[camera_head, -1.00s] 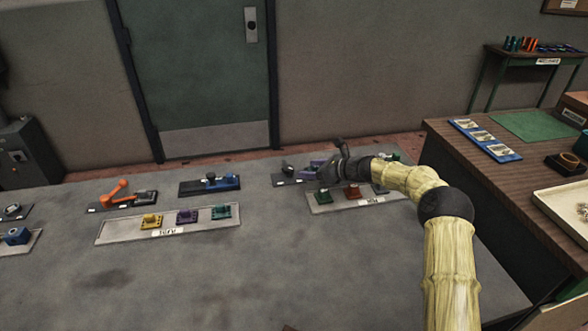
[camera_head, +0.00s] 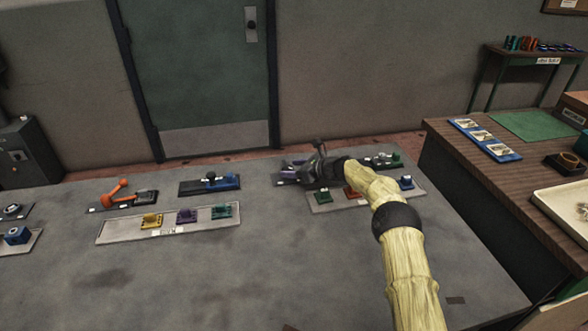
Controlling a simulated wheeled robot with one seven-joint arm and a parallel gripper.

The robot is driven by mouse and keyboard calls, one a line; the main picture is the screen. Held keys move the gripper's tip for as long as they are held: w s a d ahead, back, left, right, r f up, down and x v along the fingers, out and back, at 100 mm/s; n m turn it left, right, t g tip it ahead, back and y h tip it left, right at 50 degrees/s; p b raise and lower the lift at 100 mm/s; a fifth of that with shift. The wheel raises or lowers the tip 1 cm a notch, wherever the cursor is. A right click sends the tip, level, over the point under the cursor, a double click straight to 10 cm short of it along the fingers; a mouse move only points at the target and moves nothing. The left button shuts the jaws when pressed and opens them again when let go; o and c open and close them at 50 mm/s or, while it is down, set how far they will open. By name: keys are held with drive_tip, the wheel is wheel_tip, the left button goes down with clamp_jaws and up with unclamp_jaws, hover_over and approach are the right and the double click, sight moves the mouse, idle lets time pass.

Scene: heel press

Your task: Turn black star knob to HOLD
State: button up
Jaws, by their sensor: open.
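My gripper (camera_head: 294,172) is at the back right of the grey table, low over a dark base plate and pointing left. It is open, and I see nothing held in it. It covers most of the fixture on that plate, where a bit of purple (camera_head: 291,163) shows beside the jaws. I cannot make out a black star knob there, nor its HOLD mark. Whether the jaws touch anything is too small to tell.
A pale strip (camera_head: 320,207) with small coloured blocks lies just in front of my gripper. Left of it are a blue fixture (camera_head: 222,183), an orange lever (camera_head: 117,193) and another block strip (camera_head: 110,232). The table's front middle is clear. A wooden bench (camera_head: 460,160) stands right.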

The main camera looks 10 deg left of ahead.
clamp_jaws()
